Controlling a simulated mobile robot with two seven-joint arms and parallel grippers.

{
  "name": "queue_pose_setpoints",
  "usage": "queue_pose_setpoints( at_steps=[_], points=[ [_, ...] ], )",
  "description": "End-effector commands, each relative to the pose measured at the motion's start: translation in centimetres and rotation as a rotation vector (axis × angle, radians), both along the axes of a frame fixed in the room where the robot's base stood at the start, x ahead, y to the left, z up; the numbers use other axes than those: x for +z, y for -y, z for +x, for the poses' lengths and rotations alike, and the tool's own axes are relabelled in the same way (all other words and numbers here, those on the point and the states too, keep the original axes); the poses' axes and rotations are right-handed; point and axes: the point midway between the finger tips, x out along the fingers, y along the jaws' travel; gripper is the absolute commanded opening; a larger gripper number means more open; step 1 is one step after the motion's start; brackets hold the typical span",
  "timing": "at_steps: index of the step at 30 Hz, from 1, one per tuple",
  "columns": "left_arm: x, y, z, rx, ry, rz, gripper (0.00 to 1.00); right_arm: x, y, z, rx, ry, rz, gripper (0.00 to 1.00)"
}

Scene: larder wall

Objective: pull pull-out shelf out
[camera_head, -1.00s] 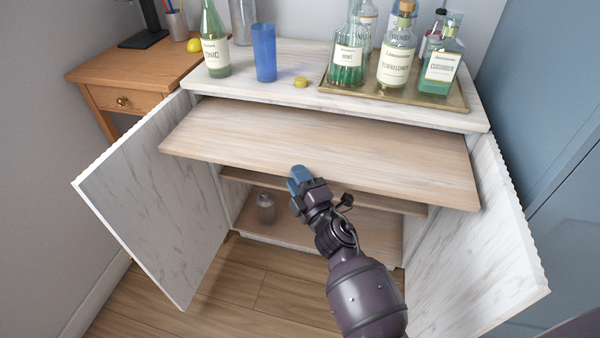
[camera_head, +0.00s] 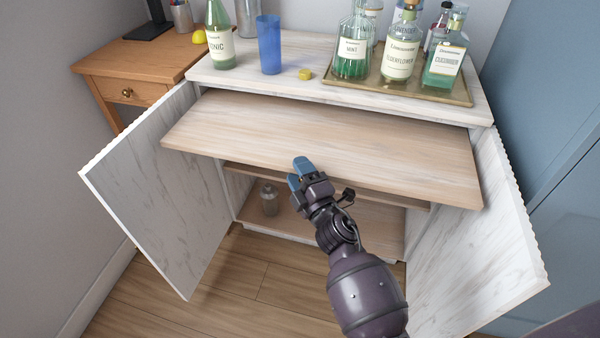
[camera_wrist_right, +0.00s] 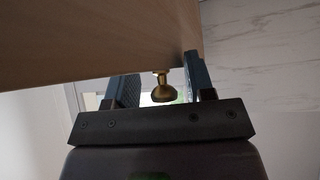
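The pull-out shelf (camera_head: 330,135) is a pale wooden board that sticks out of the white marbled cabinet (camera_head: 462,117), below its top. My right gripper (camera_head: 299,173) is at the middle of the shelf's front edge. In the right wrist view, a brass knob (camera_wrist_right: 164,90) shows by the board's edge (camera_wrist_right: 90,45), between the two fingers of my right gripper (camera_wrist_right: 158,88). The fingers are apart, with a gap visible on each side of the knob. In the head view the gripper hides the knob. My left gripper is not in view.
Both cabinet doors stand open, left (camera_head: 150,190) and right (camera_head: 475,240). Bottles on a brass tray (camera_head: 460,98), a blue cup (camera_head: 269,45) and a yellow cap (camera_head: 305,74) stand on top. A jar (camera_head: 270,200) stands lower inside. A wooden side table (camera_head: 130,65) is at left.

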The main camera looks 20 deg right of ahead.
Motion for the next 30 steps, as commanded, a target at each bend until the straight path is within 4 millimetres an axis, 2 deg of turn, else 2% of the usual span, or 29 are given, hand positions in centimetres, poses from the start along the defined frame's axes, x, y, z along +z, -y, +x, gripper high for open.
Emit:
queue_pose_setpoints(
  at_steps=[5,10,21,30],
  points=[
    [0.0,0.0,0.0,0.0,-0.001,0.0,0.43,-0.2,0.0,-0.1,-0.001,-0.002,-0.001,0.48],
    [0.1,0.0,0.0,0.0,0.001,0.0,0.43,-0.5,0.3,-1.3,-0.002,-0.005,-0.002,0.48],
    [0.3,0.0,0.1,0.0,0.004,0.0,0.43,-1.6,1.3,-7.2,-0.002,-0.004,0.0,0.48],
    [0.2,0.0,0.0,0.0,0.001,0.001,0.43,-2.0,1.8,-10.1,0.0,-0.001,0.0,0.48]
  ],
)
